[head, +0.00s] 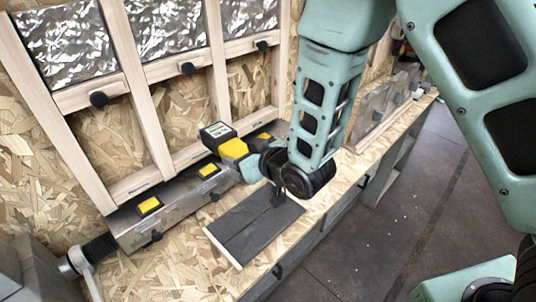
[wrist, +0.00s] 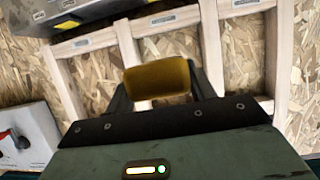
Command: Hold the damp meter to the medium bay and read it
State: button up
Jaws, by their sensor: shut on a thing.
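The damp meter (head: 231,147) has a yellow body and a dark head with a lit greenish screen. My gripper (head: 247,162) is shut on its yellow body and holds it above the metal bar, in front of the wooden frame. In the wrist view the yellow body (wrist: 157,80) sits between my two dark fingers; the screen does not show there. The frame has several bays, with crinkled foil above and bare chipboard (head: 108,140) below. Small labels on the lower rail are too small to read, so I cannot tell which bay is the medium one. The reading is not legible.
A grey metal bar (head: 178,205) with yellow pads (head: 149,206) runs along the frame's foot. Black knobs (head: 98,99) stick out from the middle rail. A dark flat board (head: 250,228) lies on the bench. A grey box with a red part (wrist: 22,138) shows in the wrist view.

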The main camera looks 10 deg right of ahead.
aim_at(214, 136)
jog(key=shift+s+a+r, duration=0.25)
jog(key=shift+a+r, duration=0.1)
jog(key=shift+a, duration=0.2)
jog(key=shift+w+a, duration=0.15)
jog(key=shift+w, duration=0.05)
jog(key=w+a, duration=0.2)
jog(key=w, duration=0.1)
jog(key=w+a, duration=0.1)
jog(key=w, duration=0.1)
jog(key=shift+w+a+f+p, duration=0.1)
jog(key=shift+w+a+p, duration=0.05)
jog(key=shift+a+p, duration=0.15)
jog(key=shift+w+a, duration=0.3)
jog(key=shift+w, duration=0.2)
jog(key=shift+w+a, duration=0.3)
jog(key=shift+w, duration=0.2)
jog(key=shift+w+a, duration=0.15)
jog(key=shift+w+b, duration=0.1)
jog(key=shift+b, duration=0.45)
